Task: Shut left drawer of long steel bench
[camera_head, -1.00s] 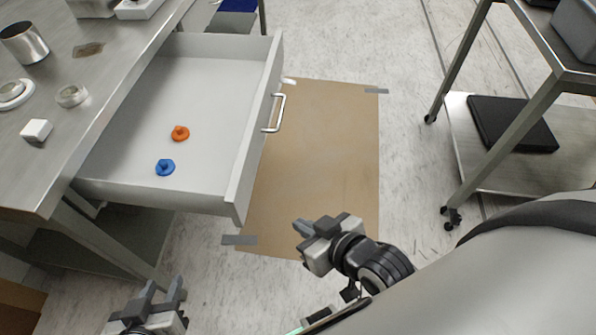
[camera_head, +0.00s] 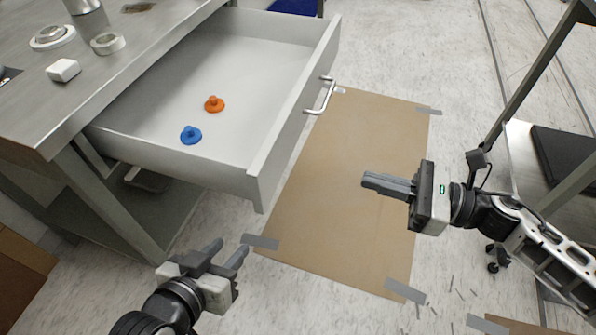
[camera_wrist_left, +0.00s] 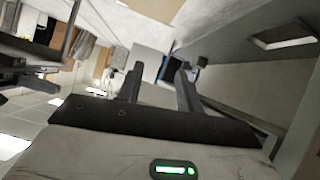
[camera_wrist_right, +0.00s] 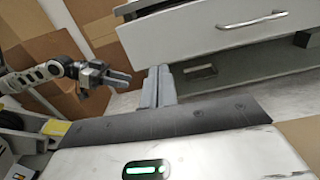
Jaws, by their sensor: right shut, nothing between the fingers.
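The drawer (camera_head: 215,172) is pulled out from the steel bench (camera_head: 45,125), its white front facing right. Its metal handle (camera_head: 321,97) is on that front. An orange knob-like piece (camera_head: 214,103) and a blue one (camera_head: 191,134) lie inside. My left gripper (camera_head: 228,250) is open and empty, below the drawer's near corner. My right gripper (camera_head: 365,181) is shut and empty, to the right of the drawer front and apart from the handle. In the right wrist view the drawer front (camera_wrist_right: 205,40) and handle (camera_wrist_right: 250,20) show beyond the shut fingers.
A brown sheet (camera_head: 340,190) taped to the floor lies under my right gripper. A wheeled metal cart (camera_head: 525,165) stands at the right. A metal cup, a white block (camera_head: 63,70) and rings (camera_head: 108,44) sit on the bench top. Floor before the drawer is open.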

